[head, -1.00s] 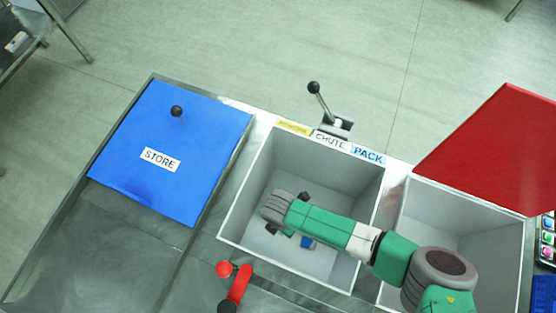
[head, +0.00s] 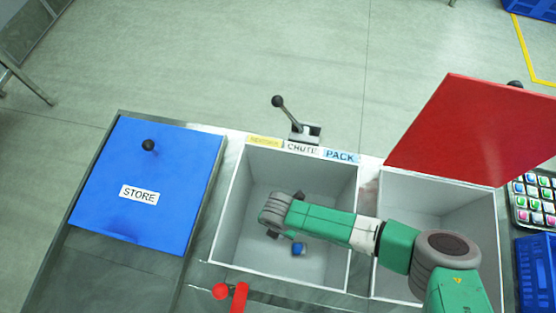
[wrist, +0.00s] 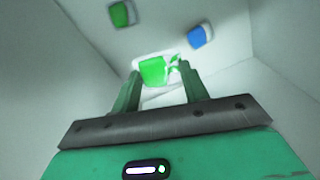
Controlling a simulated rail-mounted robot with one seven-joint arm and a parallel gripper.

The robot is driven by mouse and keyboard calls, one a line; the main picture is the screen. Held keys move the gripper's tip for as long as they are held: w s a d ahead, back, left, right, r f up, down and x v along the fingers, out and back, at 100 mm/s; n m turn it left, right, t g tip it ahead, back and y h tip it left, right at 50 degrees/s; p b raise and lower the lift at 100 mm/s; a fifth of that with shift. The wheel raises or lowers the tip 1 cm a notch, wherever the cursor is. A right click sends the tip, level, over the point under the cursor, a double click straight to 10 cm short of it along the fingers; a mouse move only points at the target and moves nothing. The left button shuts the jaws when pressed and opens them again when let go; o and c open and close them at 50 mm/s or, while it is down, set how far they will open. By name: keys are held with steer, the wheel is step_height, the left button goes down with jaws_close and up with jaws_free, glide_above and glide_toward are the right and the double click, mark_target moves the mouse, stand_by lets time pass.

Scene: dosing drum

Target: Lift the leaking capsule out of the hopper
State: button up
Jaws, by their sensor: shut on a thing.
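The hopper is the open grey bin (head: 258,190) in the middle of the bench, behind which the CHUTE label sits. My gripper (head: 286,236) reaches down inside it. In the wrist view my gripper (wrist: 158,72) is shut on a green and white capsule (wrist: 152,70), with green patches on its white part; I cannot tell whether these are a leak. My wrist hides the held capsule in the head view.
A closed blue STORE lid (head: 150,180) is at left. A second open bin (head: 440,205) with a raised red lid (head: 470,130) is at right. A black-knobbed lever (head: 288,112) stands behind the hopper, a red handle (head: 238,297) in front. A capsule tray (head: 535,198) is far right.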

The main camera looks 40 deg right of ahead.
step_height(320, 180, up, 25)
steer(key=p, duration=2.2)
